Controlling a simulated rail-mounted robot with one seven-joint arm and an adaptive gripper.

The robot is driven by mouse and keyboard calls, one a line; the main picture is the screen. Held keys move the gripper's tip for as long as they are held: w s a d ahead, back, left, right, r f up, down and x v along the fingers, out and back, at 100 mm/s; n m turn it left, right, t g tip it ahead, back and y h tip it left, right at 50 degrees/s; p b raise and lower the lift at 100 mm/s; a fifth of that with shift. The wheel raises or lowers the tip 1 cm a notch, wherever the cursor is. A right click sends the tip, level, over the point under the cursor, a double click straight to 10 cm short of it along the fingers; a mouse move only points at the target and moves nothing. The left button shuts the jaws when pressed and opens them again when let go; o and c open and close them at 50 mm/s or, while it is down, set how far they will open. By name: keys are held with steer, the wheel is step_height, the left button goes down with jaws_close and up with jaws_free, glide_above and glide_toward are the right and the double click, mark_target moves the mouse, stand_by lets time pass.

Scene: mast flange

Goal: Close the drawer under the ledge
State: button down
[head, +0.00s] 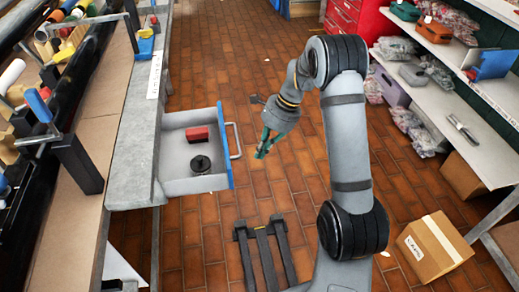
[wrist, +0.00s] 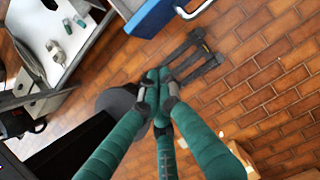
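The drawer (head: 180,183) under the grey ledge (head: 139,130) is pulled out to the right in the head view. Its blue front (head: 225,146) has a pale bar handle (head: 236,140). A red block (head: 198,134) and a black round piece (head: 200,164) lie inside. My gripper (head: 262,154) is to the right of the handle, apart from it, above the floor. In the wrist view, the green fingers of my gripper (wrist: 158,78) meet at their tips with nothing visible between them. The blue front (wrist: 148,17) and handle (wrist: 195,8) show at the top edge.
A dark slatted floor frame (head: 264,250) lies below the drawer in the head view. Shelves (head: 450,95) with bins and bags stand at the right, with a cardboard box (head: 433,246) on the floor. A red cabinet (head: 352,18) is at the back. The brick floor between is mostly clear.

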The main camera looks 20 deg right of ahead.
steer(key=w+a+f, duration=0.1)
steer(key=a+f, duration=0.5)
steer(key=shift+a+f, duration=0.15)
steer(key=shift+a, duration=0.05)
steer(key=shift+a, duration=0.1)
